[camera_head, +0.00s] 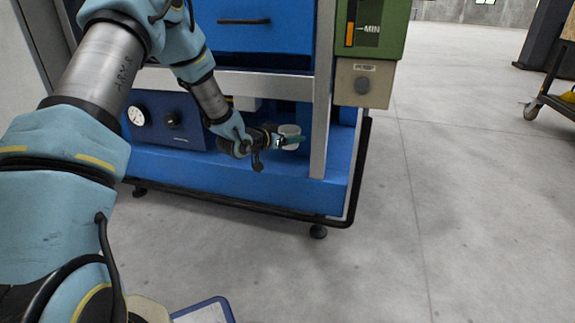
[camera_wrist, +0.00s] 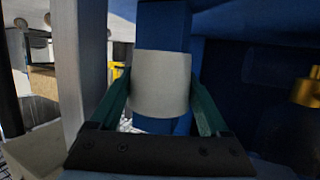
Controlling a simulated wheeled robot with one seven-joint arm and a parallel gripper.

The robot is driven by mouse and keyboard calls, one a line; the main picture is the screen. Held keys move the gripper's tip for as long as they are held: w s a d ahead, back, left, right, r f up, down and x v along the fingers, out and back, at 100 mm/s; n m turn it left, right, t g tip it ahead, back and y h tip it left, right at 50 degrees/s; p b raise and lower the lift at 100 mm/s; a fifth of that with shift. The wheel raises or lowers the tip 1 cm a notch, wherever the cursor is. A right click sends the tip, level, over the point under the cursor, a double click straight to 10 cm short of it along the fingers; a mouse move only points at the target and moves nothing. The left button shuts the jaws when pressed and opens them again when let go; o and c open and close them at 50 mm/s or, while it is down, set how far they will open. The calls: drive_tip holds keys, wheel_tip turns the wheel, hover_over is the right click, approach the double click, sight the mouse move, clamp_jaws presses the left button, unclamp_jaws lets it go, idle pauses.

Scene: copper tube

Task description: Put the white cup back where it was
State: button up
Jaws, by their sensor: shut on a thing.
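The white cup (camera_head: 289,131) is at the lower bay of the blue machine, just left of its grey upright post. My gripper (camera_head: 291,140) is shut on the cup, with its green fingers on either side of it. In the wrist view the cup (camera_wrist: 160,84) fills the space between the two green fingers (camera_wrist: 160,103) and looks upright. A blue post or panel stands directly behind it. I cannot tell whether the cup's base touches the blue shelf (camera_head: 240,180) or is held above it.
The grey post (camera_head: 321,95) stands close to the right of the cup in the head view. A gauge panel (camera_head: 165,120) is at the left of the bay. A brass fitting (camera_wrist: 308,88) shows at the right in the wrist view. The floor (camera_head: 460,220) at right is clear.

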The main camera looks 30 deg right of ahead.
sight(289, 168)
wheel_tip(289, 168, down, 8)
drive_tip(key=b, duration=0.3)
drive_tip(key=shift+f, duration=0.15)
drive_tip(key=shift+f+b, duration=0.15)
drive_tip(key=shift+b, duration=0.2)
drive_tip(key=o, duration=1.4)
